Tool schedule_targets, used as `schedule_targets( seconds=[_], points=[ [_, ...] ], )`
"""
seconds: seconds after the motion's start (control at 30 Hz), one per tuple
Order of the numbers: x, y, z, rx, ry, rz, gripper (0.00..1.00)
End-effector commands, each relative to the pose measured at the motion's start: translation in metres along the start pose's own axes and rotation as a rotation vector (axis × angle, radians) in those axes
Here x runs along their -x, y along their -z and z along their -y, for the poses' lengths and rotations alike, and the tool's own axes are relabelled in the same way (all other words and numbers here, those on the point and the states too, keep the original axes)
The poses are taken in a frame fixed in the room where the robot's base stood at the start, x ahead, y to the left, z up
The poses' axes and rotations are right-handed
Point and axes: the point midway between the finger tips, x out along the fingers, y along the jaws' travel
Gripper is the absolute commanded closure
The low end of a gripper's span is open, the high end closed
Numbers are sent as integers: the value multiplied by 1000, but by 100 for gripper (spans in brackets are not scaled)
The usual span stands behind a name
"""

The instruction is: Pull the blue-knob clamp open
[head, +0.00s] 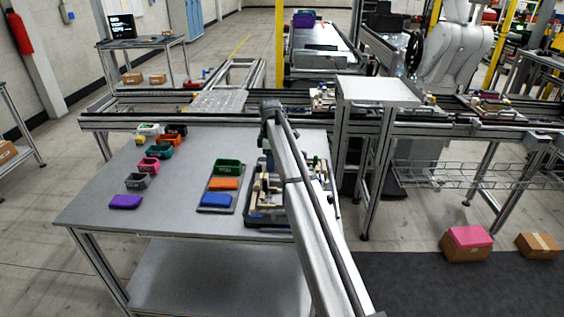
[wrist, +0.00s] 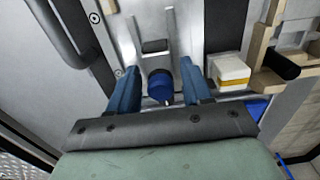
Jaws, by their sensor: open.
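The blue knob (wrist: 160,86) of the clamp shows in the wrist view, between the two blue fingers of my gripper (wrist: 158,78). The fingers are open, one on each side of the knob, with a gap to each. Behind the knob is a pale metal clamp part (wrist: 155,45) with a dark slot. In the head view the pallet fixture (head: 255,216) stands at the right end of the grey table, partly hidden by my arm. The clamp and my fingertips cannot be made out there.
In the wrist view a white and yellow block (wrist: 232,70) and wooden pieces (wrist: 262,45) lie right of my gripper, and a dark handle (wrist: 65,35) lies to the left. In the head view a tray of bins (head: 232,204) stands left of the fixture.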

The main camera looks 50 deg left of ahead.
Motion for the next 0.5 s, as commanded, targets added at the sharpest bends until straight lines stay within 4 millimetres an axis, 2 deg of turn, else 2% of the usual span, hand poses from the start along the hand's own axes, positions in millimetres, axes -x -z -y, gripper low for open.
schedule_targets(
  seconds=[0.3,0.5],
  points=[
    [1,0,0,0,0,0,51],
    [8,0,0,0,-1,0,51]
  ],
)
